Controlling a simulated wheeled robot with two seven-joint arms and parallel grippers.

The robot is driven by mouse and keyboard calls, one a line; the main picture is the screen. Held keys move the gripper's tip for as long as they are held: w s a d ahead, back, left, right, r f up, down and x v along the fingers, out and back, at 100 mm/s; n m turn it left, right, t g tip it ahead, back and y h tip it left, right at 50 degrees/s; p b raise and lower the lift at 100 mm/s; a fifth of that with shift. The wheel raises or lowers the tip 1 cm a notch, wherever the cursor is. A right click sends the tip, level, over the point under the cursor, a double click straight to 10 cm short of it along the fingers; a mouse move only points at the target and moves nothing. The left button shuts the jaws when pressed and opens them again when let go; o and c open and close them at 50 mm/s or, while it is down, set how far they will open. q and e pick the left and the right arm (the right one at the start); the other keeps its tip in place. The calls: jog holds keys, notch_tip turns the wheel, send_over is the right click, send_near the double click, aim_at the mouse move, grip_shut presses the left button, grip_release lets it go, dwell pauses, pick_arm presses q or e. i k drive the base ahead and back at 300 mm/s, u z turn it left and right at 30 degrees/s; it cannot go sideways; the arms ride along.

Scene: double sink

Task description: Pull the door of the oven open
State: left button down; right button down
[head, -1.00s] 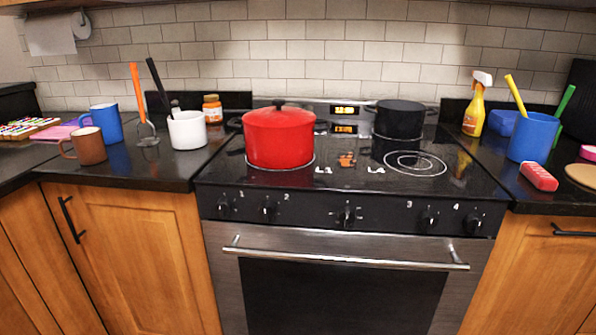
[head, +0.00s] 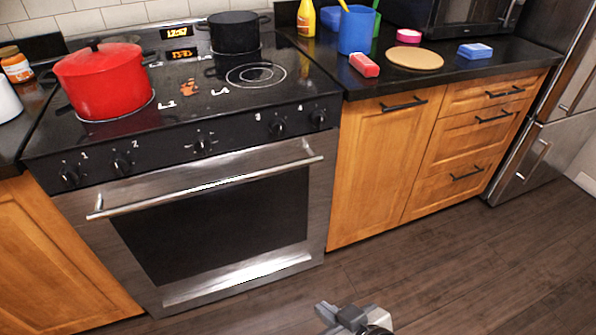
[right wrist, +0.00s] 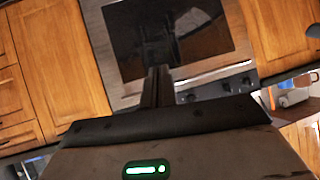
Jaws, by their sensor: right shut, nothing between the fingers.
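The oven door (head: 215,235) is closed, a steel front with a dark window. Its long silver bar handle (head: 210,187) runs across the top, below the row of knobs. The oven window (right wrist: 170,38) also shows in the right wrist view, tilted, with the knobs below it. My right gripper (head: 328,312) is at the bottom edge of the head view, above the floor, in front of the oven and apart from the handle. Its shut fingers (right wrist: 157,85) point toward the oven in the right wrist view, with nothing between them. My left gripper is out of view.
A red pot (head: 103,82) and a black pot (head: 235,32) stand on the cooktop. Wooden cabinets (head: 380,165) with black handles flank the oven. A steel fridge (head: 545,130) stands at the right. The wooden floor (head: 440,265) before the oven is clear.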

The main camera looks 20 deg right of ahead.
aim_at(164, 233)
jog(key=z, duration=0.6)
jog(key=i, duration=0.65)
jog(key=u, duration=1.8)
